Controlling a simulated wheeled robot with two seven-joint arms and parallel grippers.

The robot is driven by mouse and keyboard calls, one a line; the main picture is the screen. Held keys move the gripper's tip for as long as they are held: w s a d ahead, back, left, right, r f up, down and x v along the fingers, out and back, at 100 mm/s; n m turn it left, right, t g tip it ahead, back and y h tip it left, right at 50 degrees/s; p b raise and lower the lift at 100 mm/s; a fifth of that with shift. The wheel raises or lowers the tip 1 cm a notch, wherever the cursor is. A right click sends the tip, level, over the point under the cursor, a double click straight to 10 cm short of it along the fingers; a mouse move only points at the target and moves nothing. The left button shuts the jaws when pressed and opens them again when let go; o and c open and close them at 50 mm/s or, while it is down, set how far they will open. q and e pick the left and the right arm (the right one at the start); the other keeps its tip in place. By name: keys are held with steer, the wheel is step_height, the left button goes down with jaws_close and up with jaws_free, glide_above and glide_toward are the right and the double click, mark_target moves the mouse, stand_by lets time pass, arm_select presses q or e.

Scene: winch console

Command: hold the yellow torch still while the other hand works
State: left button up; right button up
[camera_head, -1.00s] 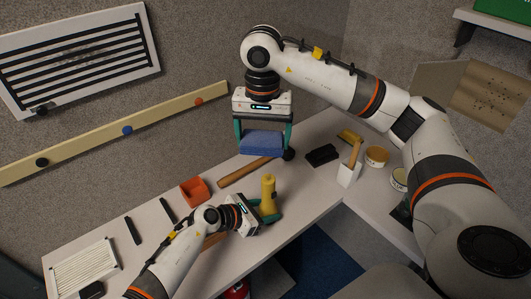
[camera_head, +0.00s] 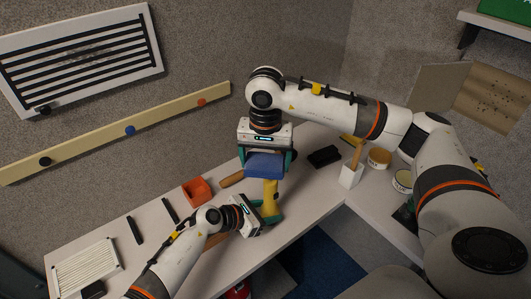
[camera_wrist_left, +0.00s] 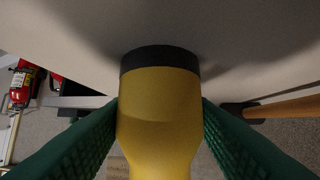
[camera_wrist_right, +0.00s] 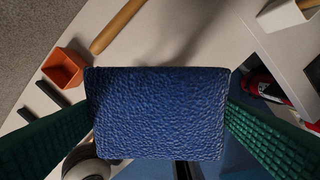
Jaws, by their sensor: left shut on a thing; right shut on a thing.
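The yellow torch (camera_head: 270,192) stands upright on the white bench in the head view. My left gripper (camera_head: 268,211) is shut around its lower body; in the left wrist view the torch (camera_wrist_left: 158,115) fills the space between both green fingers, its dark end ring against a pale surface. My right gripper (camera_head: 266,160) is shut on a blue textured block (camera_head: 265,166), held at or just above the torch's top; I cannot tell whether they touch. The blue block (camera_wrist_right: 155,112) also sits between both fingers in the right wrist view and hides the torch there.
A black block (camera_head: 324,156), a white holder (camera_head: 350,176) and round tins (camera_head: 379,157) stand to the right. The bench's front edge is close to the torch.

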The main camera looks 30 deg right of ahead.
mark_target(277, 171)
steer(key=shift+f, duration=1)
stand_by(0.7)
steer(key=shift+s+d+r, duration=0.1)
steer(key=shift+s+d, duration=0.05)
steer(key=shift+s, duration=0.85)
steer(key=shift+s+d, duration=0.1)
steer(key=shift+s, duration=0.9)
steer(key=shift+w+a+f, duration=0.1)
steer(key=shift+w+f, duration=0.05)
steer(key=shift+w, duration=0.65)
steer(key=shift+w+a+f, duration=0.1)
steer(key=shift+w+f, duration=0.05)
steer(key=shift+w, duration=0.6)
steer(key=shift+w+f, duration=0.15)
steer(key=shift+w, duration=0.25)
steer(key=shift+c, duration=0.3)
steer(key=shift+a, duration=0.1)
steer(key=shift+r, duration=3.15)
